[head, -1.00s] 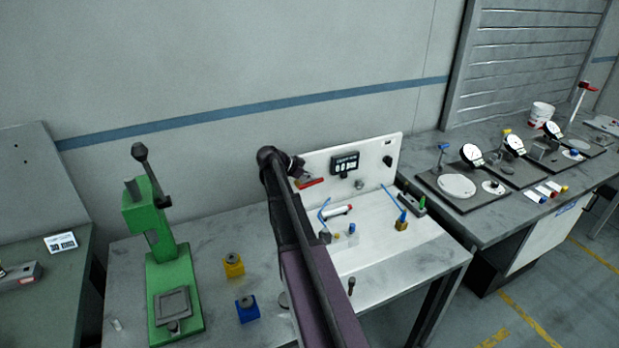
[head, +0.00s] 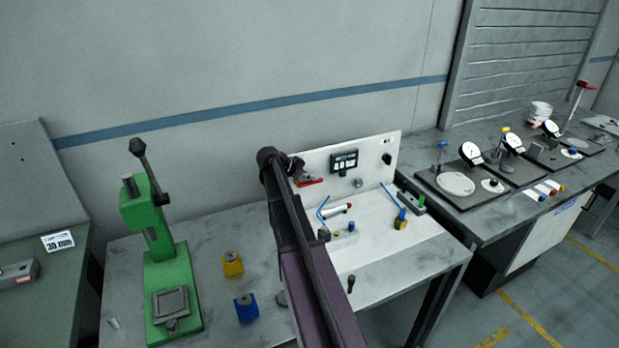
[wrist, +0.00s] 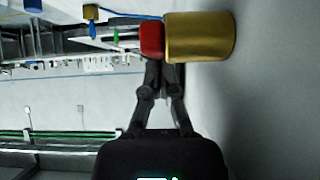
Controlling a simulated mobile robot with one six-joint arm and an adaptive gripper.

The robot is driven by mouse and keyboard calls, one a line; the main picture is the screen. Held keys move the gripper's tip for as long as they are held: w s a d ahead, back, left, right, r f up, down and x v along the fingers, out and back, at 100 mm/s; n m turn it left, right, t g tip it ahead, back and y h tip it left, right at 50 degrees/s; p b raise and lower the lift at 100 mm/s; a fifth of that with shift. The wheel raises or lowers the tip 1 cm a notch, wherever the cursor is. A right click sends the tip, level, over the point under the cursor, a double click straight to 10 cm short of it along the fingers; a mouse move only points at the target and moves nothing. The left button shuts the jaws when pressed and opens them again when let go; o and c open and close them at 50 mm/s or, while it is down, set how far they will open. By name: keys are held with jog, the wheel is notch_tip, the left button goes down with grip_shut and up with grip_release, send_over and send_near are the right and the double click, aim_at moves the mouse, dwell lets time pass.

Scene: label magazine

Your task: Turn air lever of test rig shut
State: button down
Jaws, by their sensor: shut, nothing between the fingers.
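The test rig (head: 366,152) is a white panel with a white base on the bench. Its red lever (head: 309,182) shows at the panel's left side, partly behind my gripper (head: 299,170). In the wrist view, the red lever end (wrist: 152,39) is beside a brass cylinder (wrist: 200,37). My gripper (wrist: 164,64) is shut, with its fingertips right at the lower side of the red end and the brass. I cannot tell whether they touch. The rest of the lever is hidden.
A small dark display (head: 344,162) and a black knob (head: 387,159) are on the panel.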

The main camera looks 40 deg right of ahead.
jog(key=shift+s+r, duration=0.1)
jog(key=shift+d+r+p, duration=0.15)
jog(key=shift+r+p, duration=0.1)
jog(key=shift+p, duration=0.3)
jog(key=shift+r, duration=0.25)
jog(key=shift+r+p, duration=0.2)
jog(key=shift+p, duration=0.2)
notch_tip(320, 180, up, 4)
jog(key=p, duration=0.4)
jog(key=shift+r, duration=0.1)
jog(key=p+v, duration=0.6)
jog(key=v, duration=0.3)
jog(key=shift+r+p, duration=0.35)
jog(key=shift+r, duration=0.2)
jog(key=s+a+f+n+y+b, duration=0.2)
jog(key=s+a+n, duration=0.4)
jog(key=a, duration=0.6)
jog(key=s+a+f+n+t+y+b, duration=0.1)
jog(key=s+a+f+n+y, duration=0.4)
jog(key=a, duration=0.7)
jog(key=s+a+f+n+t+y+b, duration=0.1)
jog(key=s+a+f+n+y+b, duration=0.2)
jog(key=s+a+f+n, duration=0.3)
jog(key=s+a+n, duration=0.1)
jog(key=a+n, duration=0.2)
jog(key=a, duration=0.3)
jog(key=shift+s+f+n, duration=0.25)
jog(key=shift+s+n, duration=0.15)
